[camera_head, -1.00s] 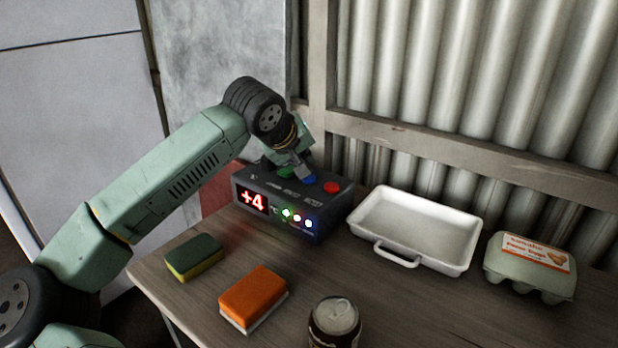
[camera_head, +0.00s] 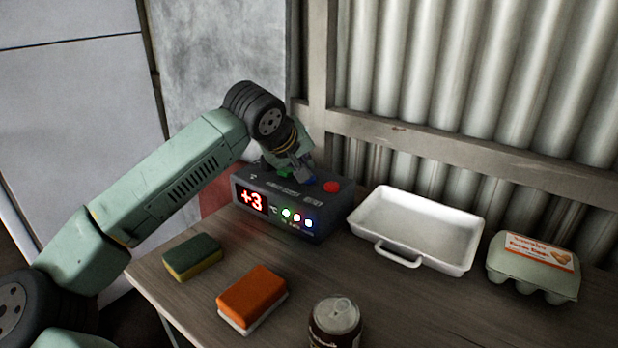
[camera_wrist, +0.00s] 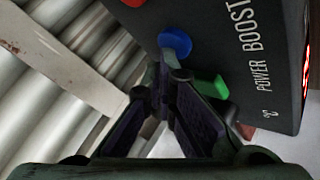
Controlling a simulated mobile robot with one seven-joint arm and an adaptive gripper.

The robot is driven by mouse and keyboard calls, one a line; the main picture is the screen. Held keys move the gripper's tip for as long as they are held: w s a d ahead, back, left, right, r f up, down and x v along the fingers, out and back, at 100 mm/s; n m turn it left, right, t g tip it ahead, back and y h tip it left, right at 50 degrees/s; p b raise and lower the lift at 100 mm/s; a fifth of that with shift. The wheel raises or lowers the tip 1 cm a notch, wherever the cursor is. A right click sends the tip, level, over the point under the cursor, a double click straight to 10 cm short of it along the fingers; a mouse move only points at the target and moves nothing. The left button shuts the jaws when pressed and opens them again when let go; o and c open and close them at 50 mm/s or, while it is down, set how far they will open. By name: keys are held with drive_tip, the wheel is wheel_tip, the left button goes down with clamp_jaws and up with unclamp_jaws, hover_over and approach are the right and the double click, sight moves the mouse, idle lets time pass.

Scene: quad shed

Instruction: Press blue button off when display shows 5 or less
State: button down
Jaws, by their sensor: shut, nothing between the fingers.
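A dark control box (camera_head: 272,214) stands on the table; its red display (camera_head: 252,200) reads +3 °C. On its top are a green button (camera_head: 285,173), a blue button (camera_head: 312,180) and a red button (camera_head: 332,187). The blue button is partly hidden behind my gripper (camera_head: 307,177) in the head view. In the wrist view, my shut, empty gripper (camera_wrist: 168,57) has its tips at the lower edge of the blue button (camera_wrist: 175,41). I cannot tell whether they touch it. The green button (camera_wrist: 212,88) is beside the fingers.
Small green, red and blue lights are lit on the box front. A white tray (camera_head: 474,233) and an egg carton (camera_head: 532,266) stand to the right. A green sponge (camera_head: 192,256), an orange sponge (camera_head: 252,296) and a can (camera_head: 335,322) are in front. A corrugated wall is behind.

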drive_tip(key=shift+f, duration=0.3)
idle(0.5)
drive_tip(key=shift+r, duration=0.9)
drive_tip(key=shift+r+p, duration=1.85)
drive_tip(key=shift+r, duration=0.7)
